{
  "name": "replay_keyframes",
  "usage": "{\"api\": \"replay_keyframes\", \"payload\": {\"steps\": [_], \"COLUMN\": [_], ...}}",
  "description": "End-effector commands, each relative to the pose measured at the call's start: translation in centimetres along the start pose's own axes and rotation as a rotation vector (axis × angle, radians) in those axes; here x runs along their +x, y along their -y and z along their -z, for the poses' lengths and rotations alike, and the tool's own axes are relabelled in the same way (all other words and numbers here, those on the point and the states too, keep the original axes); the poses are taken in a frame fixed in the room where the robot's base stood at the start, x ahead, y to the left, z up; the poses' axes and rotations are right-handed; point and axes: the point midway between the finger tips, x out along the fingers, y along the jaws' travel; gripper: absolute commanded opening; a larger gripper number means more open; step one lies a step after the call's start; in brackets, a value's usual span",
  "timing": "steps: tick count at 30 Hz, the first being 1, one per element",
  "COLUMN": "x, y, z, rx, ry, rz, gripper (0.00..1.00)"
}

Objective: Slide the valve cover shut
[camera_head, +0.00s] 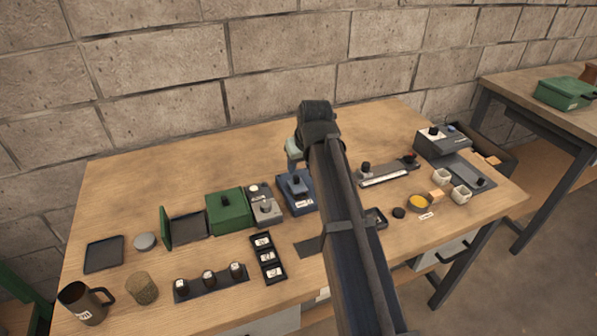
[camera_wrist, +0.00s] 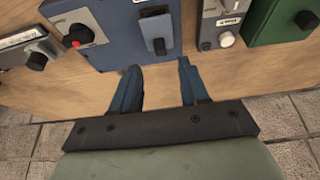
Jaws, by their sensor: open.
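A blue box (camera_head: 303,206) stands in the middle of the table, partly hidden by my arm. In the wrist view the blue box (camera_wrist: 118,25) carries a lighter blue plate (camera_wrist: 155,28) with a dark upright handle, likely the valve cover. A black knob with a red spot (camera_wrist: 78,36) shows uncovered at the box's left side. My gripper (camera_wrist: 158,76) is open and empty, its two blue fingers apart just short of the plate, with bare table between them. In the head view its fingers are mostly hidden behind my arm.
A grey box with a pale knob (camera_wrist: 222,36) and a green box (camera_wrist: 280,22) stand close at the right in the wrist view. A grey rail with a black knob (camera_head: 388,172) lies at the other side. The table's back left is clear.

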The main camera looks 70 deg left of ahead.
Motion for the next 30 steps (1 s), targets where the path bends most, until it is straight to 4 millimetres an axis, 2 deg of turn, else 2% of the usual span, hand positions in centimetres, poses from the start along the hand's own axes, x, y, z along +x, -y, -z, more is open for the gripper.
{"api": "replay_keyframes", "payload": {"steps": [1, 6, 12, 18, 30], "x": [-1.1, -4.0, -6.3, -7.3, -7.3], "y": [0.0, 0.0, 0.0, 0.0, 0.0], "z": [0.0, 0.0, 0.0, -0.1, 0.0], "rx": [0.0, 0.0, 0.0, 0.0, 0.0], "ry": [-0.002, -0.002, -0.001, 0.001, 0.001], "rz": [0.0, -0.001, 0.0, 0.0, 0.0], "gripper": [0.45, 0.45, 0.45, 0.45, 0.45]}}
